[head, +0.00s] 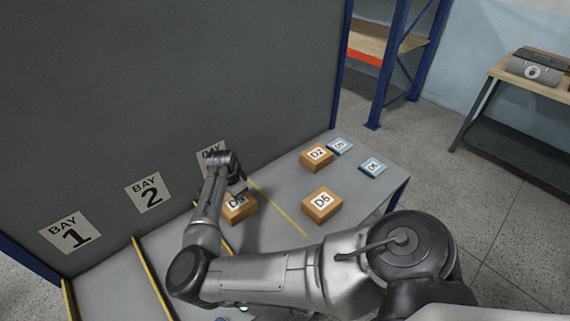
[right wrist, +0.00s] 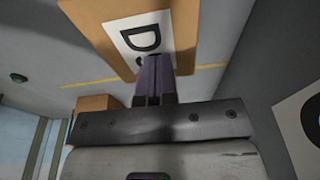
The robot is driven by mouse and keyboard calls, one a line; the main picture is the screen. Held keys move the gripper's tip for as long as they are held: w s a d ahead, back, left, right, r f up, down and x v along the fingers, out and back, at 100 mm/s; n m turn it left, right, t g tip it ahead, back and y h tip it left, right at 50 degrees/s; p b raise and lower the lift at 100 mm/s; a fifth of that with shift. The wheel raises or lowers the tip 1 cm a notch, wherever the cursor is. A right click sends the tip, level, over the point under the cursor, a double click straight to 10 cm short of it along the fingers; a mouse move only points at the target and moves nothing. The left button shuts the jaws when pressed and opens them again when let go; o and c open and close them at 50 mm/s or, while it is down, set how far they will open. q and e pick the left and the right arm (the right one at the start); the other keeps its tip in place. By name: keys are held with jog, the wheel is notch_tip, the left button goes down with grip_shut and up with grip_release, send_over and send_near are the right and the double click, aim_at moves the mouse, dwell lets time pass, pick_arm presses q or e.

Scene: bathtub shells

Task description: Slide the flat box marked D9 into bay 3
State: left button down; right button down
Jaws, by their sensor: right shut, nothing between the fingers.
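A flat tan box (head: 238,214) lies on the grey table below the third wall sign, between two yellow floor lines. Its white label starts with D; the second character is partly covered, so I cannot confirm D9. The bay 3 sign (head: 207,160) is mostly hidden behind my arm. My right gripper (head: 238,188) is at this box, its fingers shut and empty. In the right wrist view the shut fingers (right wrist: 155,80) overlap the label of the tan box (right wrist: 185,30); I cannot tell whether they touch it. My left gripper is not in view.
Tan boxes D2 (head: 317,158) and D6 (head: 322,204) lie to the right, with two small blue boxes (head: 373,168) (head: 340,146) farther off. The bay 1 sign (head: 70,233) and bay 2 sign (head: 149,192) are on the grey wall (head: 180,70). Bay 2's visible floor is clear.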

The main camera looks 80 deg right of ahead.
jog(key=shift+a+r+p, duration=0.1)
jog(key=shift+a+p, duration=0.3)
jog(key=shift+p, duration=0.45)
jog(key=shift+a+r, duration=0.1)
jog(key=shift+a, duration=0.05)
jog(key=shift+s+a, duration=0.1)
jog(key=shift+d+r+p, duration=0.1)
jog(key=shift+d+p, duration=0.1)
jog(key=shift+p, duration=0.2)
jog(key=shift+w, duration=0.2)
jog(key=w+a, duration=0.6)
jog(key=a, duration=0.1)
jog(key=shift+w+a, duration=0.25)
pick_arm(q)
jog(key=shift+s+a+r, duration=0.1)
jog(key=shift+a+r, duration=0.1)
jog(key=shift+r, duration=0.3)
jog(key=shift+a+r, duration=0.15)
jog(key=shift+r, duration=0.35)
pick_arm(e)
jog(key=shift+w+a+r, duration=0.1)
jog(key=shift+w+a, duration=0.4)
jog(key=shift+a, duration=0.15)
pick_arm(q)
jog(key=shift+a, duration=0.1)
